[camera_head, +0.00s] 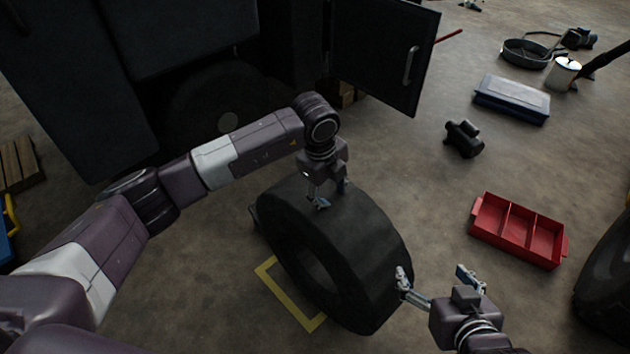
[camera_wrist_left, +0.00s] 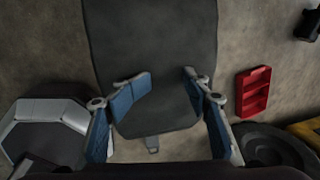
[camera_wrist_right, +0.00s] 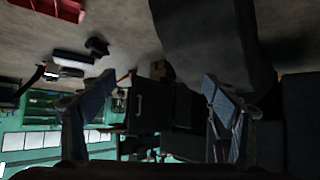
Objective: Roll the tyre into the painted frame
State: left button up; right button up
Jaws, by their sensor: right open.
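The black tyre (camera_head: 350,225) stands upright, leaning a little, in the middle of the head view. It also shows in the left wrist view (camera_wrist_left: 150,30) and the right wrist view (camera_wrist_right: 210,45). The yellow painted frame (camera_head: 288,298) shows as a corner on the floor at the tyre's lower left; the tyre hides the rest. My left gripper (camera_head: 331,196) is at the top of the tread, its fingers apart in the left wrist view (camera_wrist_left: 168,76); contact is unclear. My right gripper (camera_head: 435,280) is open and empty just right of the tyre.
A red three-part tray (camera_head: 518,231) lies to the right, with another tyre (camera_head: 608,285) at the right edge. The dark forklift body with an open door (camera_head: 385,55) stands behind. A blue case (camera_head: 512,100) and a dark part (camera_head: 462,138) lie on the floor.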

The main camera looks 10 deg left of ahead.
pick_arm(q)
jog(key=shift+w+a, duration=0.8)
jog(key=shift+a, duration=0.25)
jog(key=shift+w+a+r, duration=0.15)
jog(key=shift+w+a, duration=0.7)
jog(key=shift+a, duration=0.3)
pick_arm(e)
jog(key=shift+w+a+r+t+y, duration=0.15)
jog(key=shift+w+a+r+t, duration=0.15)
jog(key=shift+w+r+t, duration=0.25)
jog(key=shift+w+a+r+t+y, duration=0.15)
jog(key=shift+w+a+r+t, duration=0.15)
jog(key=shift+w+r, duration=0.3)
jog(key=shift+s+r, duration=0.1)
jog(key=shift+r, duration=0.05)
jog(key=shift+d, duration=0.15)
pick_arm(q)
jog(key=shift+r, duration=0.1)
pick_arm(e)
jog(key=shift+s+d+f+g, duration=0.1)
jog(key=shift+s+f+g, duration=0.2)
jog(key=shift+f, duration=0.15)
pick_arm(q)
jog(key=shift+r, duration=0.1)
pick_arm(e)
jog(key=shift+s+d+f, duration=0.15)
jog(key=shift+s+f, duration=0.1)
jog(key=shift+s+f+g, duration=0.1)
jog(key=shift+f+g, duration=0.05)
jog(key=shift+g, duration=0.1)
